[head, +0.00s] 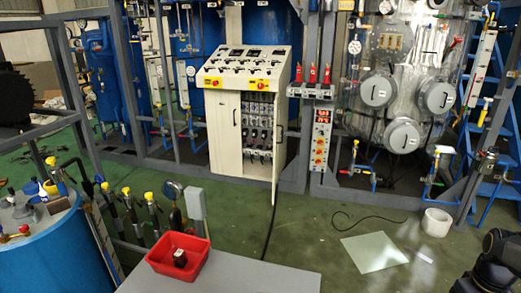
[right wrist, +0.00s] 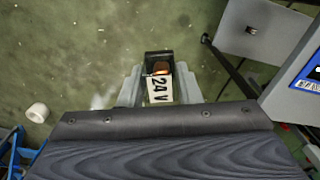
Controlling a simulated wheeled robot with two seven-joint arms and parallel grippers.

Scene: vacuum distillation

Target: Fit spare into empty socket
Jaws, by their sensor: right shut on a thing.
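My right gripper (right wrist: 160,72) is shut on a small dark block with a white label reading "24V", the relay (right wrist: 160,90). The relay sits between the grey fingers, above the green floor. In the head view, my dark right arm shows at the lower right corner; its fingers and the relay are not visible there. The open cabinet (head: 228,122) holds rows of similar modules (head: 259,135); which socket is empty is too small to tell. A similar dark block with a pale top (head: 180,258) lies in the red bin (head: 163,267). My left gripper is not in view.
The cabinet door (head: 275,150) stands open toward me. A grey table (head: 225,279) carries the bin at the front. A white ring (head: 436,222) and a pale sheet (head: 374,252) lie on the floor at the right. The floor before the cabinet is mostly clear, with a black cable.

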